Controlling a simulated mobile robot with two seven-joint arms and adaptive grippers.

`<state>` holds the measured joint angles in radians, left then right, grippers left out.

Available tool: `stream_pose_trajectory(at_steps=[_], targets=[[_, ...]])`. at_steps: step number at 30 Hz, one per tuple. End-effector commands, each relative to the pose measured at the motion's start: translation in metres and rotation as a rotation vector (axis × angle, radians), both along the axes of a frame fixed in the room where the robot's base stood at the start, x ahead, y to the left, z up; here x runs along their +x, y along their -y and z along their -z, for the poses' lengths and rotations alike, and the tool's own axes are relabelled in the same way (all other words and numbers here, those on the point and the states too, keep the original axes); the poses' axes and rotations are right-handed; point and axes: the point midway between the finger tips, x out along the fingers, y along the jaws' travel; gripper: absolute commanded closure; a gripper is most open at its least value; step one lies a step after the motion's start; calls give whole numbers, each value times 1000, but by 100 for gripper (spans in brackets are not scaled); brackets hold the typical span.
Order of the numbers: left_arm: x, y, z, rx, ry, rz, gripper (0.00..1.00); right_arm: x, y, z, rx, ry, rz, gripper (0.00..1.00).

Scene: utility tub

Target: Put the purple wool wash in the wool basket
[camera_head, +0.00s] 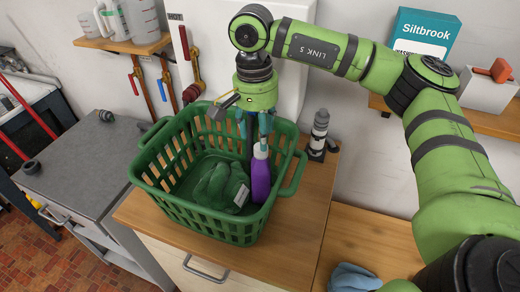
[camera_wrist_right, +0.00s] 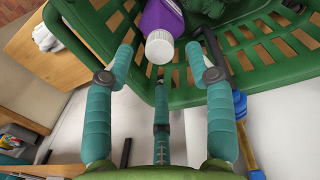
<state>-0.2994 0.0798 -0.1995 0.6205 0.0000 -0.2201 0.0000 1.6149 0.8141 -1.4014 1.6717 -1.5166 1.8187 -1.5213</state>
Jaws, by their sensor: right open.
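The purple wool wash (camera_head: 261,180) is a purple bottle with a white cap. It stands nearly upright inside the green wool basket (camera_head: 172,196), near its right side. In the right wrist view the bottle (camera_wrist_right: 163,17) shows cap-first, just beyond and between the spread fingers. My right gripper (camera_head: 254,132) has teal fingers, is open, and hangs over the basket's back right part, just above and behind the cap. In the wrist view, the gripper (camera_wrist_right: 162,50) holds nothing. The basket (camera_wrist_right: 262,95) fills the upper right there. My left gripper is not in view.
Green cloth (camera_head: 215,182) lies in the basket. The basket stands on a wooden counter (camera_head: 300,235). A grey and black bottle (camera_head: 319,132) stands behind right. A blue cloth (camera_head: 353,277) lies front right. A grey worktop (camera_head: 88,150) is left; pipes and taps (camera_head: 191,60) line the wall.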

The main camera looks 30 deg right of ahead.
Motion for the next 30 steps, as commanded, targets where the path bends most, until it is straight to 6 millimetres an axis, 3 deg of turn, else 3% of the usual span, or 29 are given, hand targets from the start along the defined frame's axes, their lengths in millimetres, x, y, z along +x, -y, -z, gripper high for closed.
stream_pose_trajectory(at_steps=[6,12,30], targets=[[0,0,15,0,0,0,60,2,-2,-40,1,2,-1,45],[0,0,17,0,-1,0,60,2,-2,-59,-1,-1,-1,45],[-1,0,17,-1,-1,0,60,2,-2,-62,-1,-1,-1,45]])
